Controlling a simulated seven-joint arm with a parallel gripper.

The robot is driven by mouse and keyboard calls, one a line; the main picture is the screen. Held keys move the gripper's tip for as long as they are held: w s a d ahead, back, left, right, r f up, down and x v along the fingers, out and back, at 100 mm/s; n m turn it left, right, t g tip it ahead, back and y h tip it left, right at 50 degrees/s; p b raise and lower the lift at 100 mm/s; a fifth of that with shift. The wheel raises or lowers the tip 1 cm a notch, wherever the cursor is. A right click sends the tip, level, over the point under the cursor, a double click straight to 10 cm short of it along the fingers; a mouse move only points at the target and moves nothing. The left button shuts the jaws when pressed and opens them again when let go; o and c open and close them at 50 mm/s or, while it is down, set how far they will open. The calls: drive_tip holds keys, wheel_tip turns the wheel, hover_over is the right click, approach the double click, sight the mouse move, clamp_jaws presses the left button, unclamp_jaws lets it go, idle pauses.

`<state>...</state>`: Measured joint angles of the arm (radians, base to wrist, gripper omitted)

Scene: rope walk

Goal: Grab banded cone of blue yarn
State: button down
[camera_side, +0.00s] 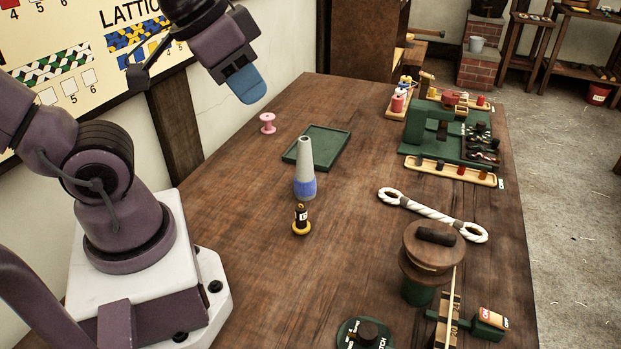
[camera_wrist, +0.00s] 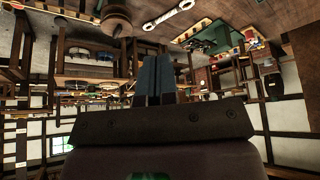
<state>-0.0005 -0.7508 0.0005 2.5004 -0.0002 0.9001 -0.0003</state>
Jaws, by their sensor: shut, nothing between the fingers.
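A cone (camera_side: 305,165) stands upright on the wooden table in the side view, pale grey above with a blue yarn band around its lower part. My gripper (camera_side: 249,88) is high above the table, up and to the left of the cone and well apart from it. Its blue fingers are together with nothing between them; they also show shut in the wrist view (camera_wrist: 153,80). I cannot make out the cone in the wrist view.
A small dark bottle-like item on a yellow base (camera_side: 301,219) stands just in front of the cone. A green tray (camera_side: 328,140) lies close behind it, and a pink spool (camera_side: 267,123) stands farther left. A white rope (camera_side: 430,210) and a wooden-topped drum (camera_side: 433,245) lie to the right.

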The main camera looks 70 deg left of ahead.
drive_tip(key=c, duration=1.8)
unclamp_jaws()
drive_tip(key=o, duration=1.2)
drive_tip(key=shift+o, duration=0.2)
drive_tip(key=shift+d, duration=0.1)
